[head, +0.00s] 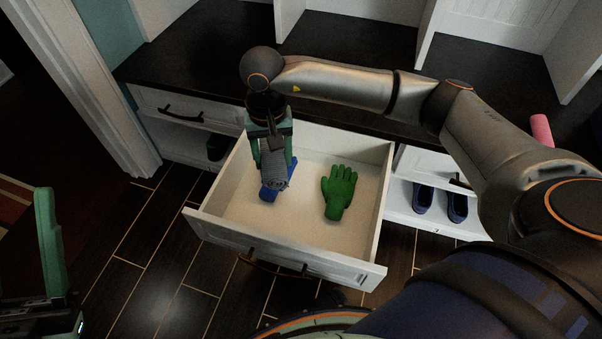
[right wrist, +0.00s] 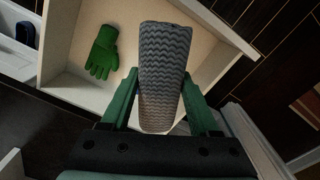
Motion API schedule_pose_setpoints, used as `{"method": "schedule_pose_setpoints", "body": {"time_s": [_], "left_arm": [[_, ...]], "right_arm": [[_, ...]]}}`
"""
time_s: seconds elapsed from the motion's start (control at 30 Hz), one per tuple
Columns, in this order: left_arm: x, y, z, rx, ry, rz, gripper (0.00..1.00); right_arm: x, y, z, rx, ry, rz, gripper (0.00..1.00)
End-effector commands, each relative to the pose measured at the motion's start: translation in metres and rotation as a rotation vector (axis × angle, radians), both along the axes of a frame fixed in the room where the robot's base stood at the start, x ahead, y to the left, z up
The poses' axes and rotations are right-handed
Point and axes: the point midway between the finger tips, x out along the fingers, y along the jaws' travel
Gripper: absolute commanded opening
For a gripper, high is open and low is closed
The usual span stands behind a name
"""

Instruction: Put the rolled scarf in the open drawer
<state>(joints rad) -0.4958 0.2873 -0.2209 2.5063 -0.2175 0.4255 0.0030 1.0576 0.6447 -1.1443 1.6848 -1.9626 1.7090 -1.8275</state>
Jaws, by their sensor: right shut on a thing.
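The rolled scarf (right wrist: 165,75) is a grey zigzag-knit roll. My right gripper (head: 273,160) is shut on it, with one green finger on each side in the right wrist view. In the head view the scarf (head: 273,177) is over the left part of the open drawer (head: 240,235). I cannot tell whether it touches the drawer floor. The drawer is pulled out, with white walls and a pale floor. My left gripper (head: 45,260) is partly in view at the lower left, away from the drawer; its opening is not clear.
A green glove (head: 340,190) lies in the drawer's right part. A blue item (head: 268,192) in the drawer is partly hidden behind the scarf. Dark shoes (head: 423,197) stand in the cubby to the right. A pink roll (head: 541,129) is at the right. The drawer's middle is bare.

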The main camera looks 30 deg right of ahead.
Motion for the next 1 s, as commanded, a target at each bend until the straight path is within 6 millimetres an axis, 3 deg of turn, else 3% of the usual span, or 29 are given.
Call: {"method": "schedule_pose_setpoints", "body": {"time_s": [0.03,0.1,0.3,0.57,0.8,1.0], "left_arm": [[0.000,-0.001,-0.012,-0.001,0.001,-0.009,0.50],[0.000,-0.002,-0.020,-0.007,0.007,-0.019,0.50],[0.001,-0.005,-0.037,-0.023,0.032,-0.038,0.50],[0.000,-0.006,-0.046,-0.024,0.037,-0.050,0.50],[-0.001,-0.009,-0.067,-0.004,0.037,-0.047,0.50],[0.000,-0.011,-0.075,0.005,0.042,-0.042,0.50]], "right_arm": [[0.000,0.003,-0.032,0.002,0.011,-0.060,0.01],[0.001,0.004,-0.063,0.002,0.011,-0.147,0.01],[-0.005,0.003,-0.133,0.000,0.005,-0.345,0.01],[-0.012,0.000,-0.174,0.000,0.001,-0.451,0.01],[-0.013,0.000,-0.220,0.000,0.001,-0.458,0.01],[-0.012,0.000,-0.236,0.000,-0.001,-0.455,0.01]]}}
